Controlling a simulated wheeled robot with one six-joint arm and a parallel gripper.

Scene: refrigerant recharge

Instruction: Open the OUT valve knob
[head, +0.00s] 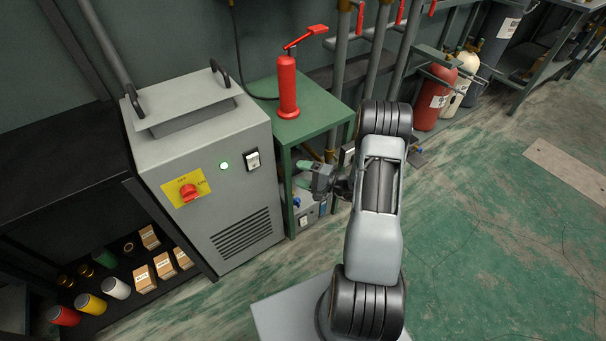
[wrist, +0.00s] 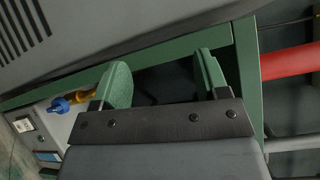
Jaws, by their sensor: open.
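A small blue knob (wrist: 60,104) with a brass fitting (wrist: 83,96) sits on a grey unit under the green table, left of my gripper in the wrist view. It also shows in the head view (head: 296,201), just below my gripper. I cannot read an OUT label on it, so I cannot tell if it is the OUT valve knob. My gripper (wrist: 162,72) has its two green fingers apart with nothing between them. In the head view my gripper (head: 303,178) is at the front of the green table, and my arm hides part of the space behind it.
A grey cabinet (head: 245,205) with a red rotary switch (head: 188,192) stands left of my gripper. A red hand pump (head: 287,88) stands on the green table (head: 325,112). Gas cylinders (head: 436,95) stand at the back right.

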